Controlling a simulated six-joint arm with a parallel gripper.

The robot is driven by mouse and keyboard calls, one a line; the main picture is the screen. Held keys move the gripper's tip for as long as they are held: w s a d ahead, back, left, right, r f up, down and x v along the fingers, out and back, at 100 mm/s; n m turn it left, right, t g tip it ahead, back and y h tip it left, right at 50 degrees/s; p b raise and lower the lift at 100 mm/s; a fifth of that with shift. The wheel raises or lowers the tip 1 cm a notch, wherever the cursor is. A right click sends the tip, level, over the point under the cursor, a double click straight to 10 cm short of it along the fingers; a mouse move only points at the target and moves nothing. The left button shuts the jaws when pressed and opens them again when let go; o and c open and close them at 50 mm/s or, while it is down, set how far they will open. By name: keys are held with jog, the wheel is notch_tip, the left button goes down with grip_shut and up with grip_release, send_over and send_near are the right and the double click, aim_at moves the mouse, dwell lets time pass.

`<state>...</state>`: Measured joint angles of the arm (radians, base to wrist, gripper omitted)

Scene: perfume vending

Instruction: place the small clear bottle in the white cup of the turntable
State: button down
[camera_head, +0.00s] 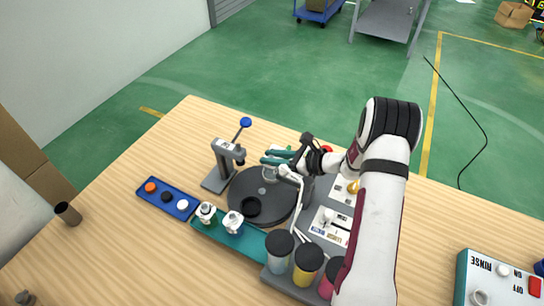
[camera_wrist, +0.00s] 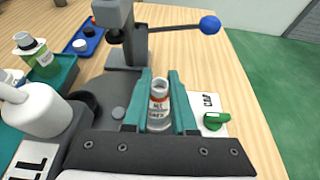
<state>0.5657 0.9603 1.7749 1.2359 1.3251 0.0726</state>
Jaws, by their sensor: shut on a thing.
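My gripper (camera_head: 267,157) is over the far side of the dark round turntable (camera_head: 240,188). In the wrist view its two teal fingers (camera_wrist: 160,76) are shut on the small clear bottle (camera_wrist: 158,108), which has an orange-red neck rim and a printed label. The bottle stands roughly upright between the fingers. In the head view a pale, clear shape below the fingers seems to be the bottle (camera_head: 271,173). I cannot tell whether it touches the turntable. A black ring-shaped cup (camera_head: 251,207) sits on the turntable's near side. I cannot make out the white cup.
A grey press (camera_head: 222,165) with a blue-knobbed lever stands left of the turntable. A blue tray (camera_head: 168,198) of caps and a teal tray (camera_head: 250,243) with white-topped bottles lie nearby. Black-lidded jars (camera_head: 307,263) stand in front. A white nozzle body (camera_wrist: 35,108) is close left in the wrist view.

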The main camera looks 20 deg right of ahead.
jog(key=c, duration=0.7)
grip_release()
jog(key=shift+f, duration=0.1)
jog(key=shift+c, duration=0.2)
jog(key=v, duration=1.2)
